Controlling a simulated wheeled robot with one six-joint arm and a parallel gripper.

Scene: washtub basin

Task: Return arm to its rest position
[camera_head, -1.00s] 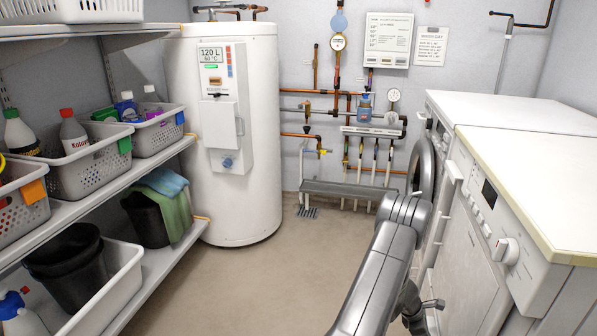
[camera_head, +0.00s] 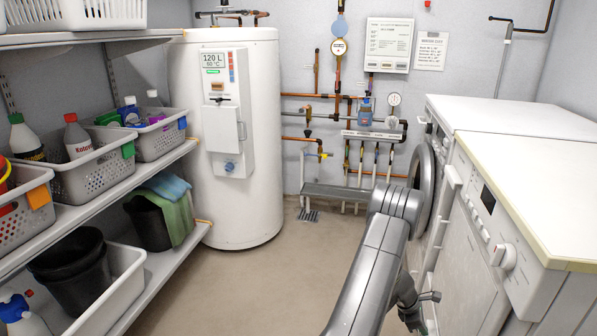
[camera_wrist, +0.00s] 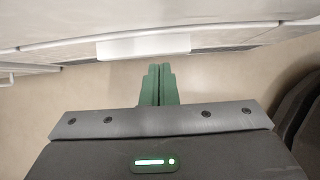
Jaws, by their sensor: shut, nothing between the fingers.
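My gripper (camera_wrist: 159,70) shows in the wrist view as two green fingers side by side, pressed together with nothing between them. Below the fingers is my grey wrist plate, with a lit green indicator. Beyond the fingertips the wrist view shows bare beige floor (camera_wrist: 105,88) and a white panel (camera_wrist: 143,45) with pale rails near the top. In the head view my arm rises from the bottom, bends at a grey elbow and drops down on the right.
White appliances (camera_head: 545,165) stand close on the right, one with an open round door (camera_head: 422,180). A water heater (camera_head: 240,140) stands at the back left. Shelves with baskets (camera_head: 100,173) line the left. A low grey bench (camera_head: 345,192) stands under the pipes. The middle floor is clear.

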